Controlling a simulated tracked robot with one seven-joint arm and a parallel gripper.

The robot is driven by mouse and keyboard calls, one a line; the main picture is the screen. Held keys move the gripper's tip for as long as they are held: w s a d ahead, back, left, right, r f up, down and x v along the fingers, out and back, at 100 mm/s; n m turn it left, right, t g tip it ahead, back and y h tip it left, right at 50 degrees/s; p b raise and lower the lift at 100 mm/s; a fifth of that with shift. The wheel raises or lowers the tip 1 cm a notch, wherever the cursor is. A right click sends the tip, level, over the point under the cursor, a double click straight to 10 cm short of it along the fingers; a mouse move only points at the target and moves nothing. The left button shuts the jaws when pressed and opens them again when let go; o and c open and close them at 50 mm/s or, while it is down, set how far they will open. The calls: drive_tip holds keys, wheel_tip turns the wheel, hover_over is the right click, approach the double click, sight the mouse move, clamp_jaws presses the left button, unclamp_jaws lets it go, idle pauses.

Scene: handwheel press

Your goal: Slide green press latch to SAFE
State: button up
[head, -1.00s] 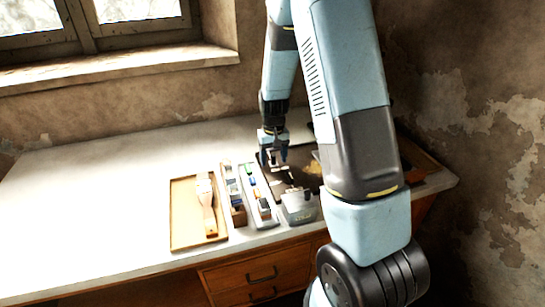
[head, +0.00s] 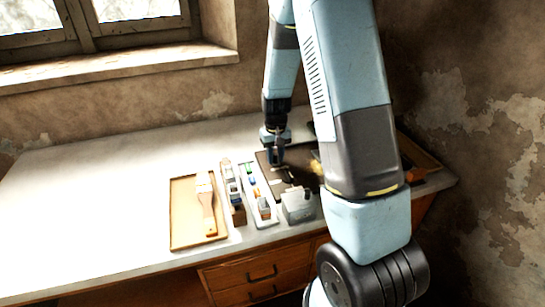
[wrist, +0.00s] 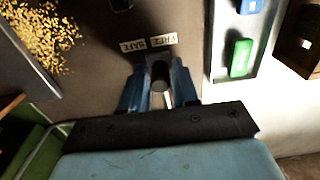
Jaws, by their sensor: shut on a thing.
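My gripper (head: 277,158) is low over the dark press plate (head: 264,160) at the back of the bench. In the wrist view its two blue fingers (wrist: 158,85) are shut on a small dark knob (wrist: 158,68), which I take for the latch; no green shows on it. The fingers hide its sides. Two pale labels lie on the plate just beyond the knob: SAFE (wrist: 132,44) on the left and FREE (wrist: 164,39) on the right. The knob is nearer FREE. I cannot tell whether the knob touches a stop.
A pale tray (head: 254,198) with coloured blocks stands beside the plate; a green block (wrist: 240,58) lies in it. A tan tray with a brush (head: 207,205) is further left. Yellow crumbs (wrist: 40,30) lie on the plate. The bench's left side is clear.

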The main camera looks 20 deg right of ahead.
drive_tip(key=shift+d, duration=1.15)
drive_tip(key=o, duration=1.3)
drive_tip(key=shift+r, duration=4)
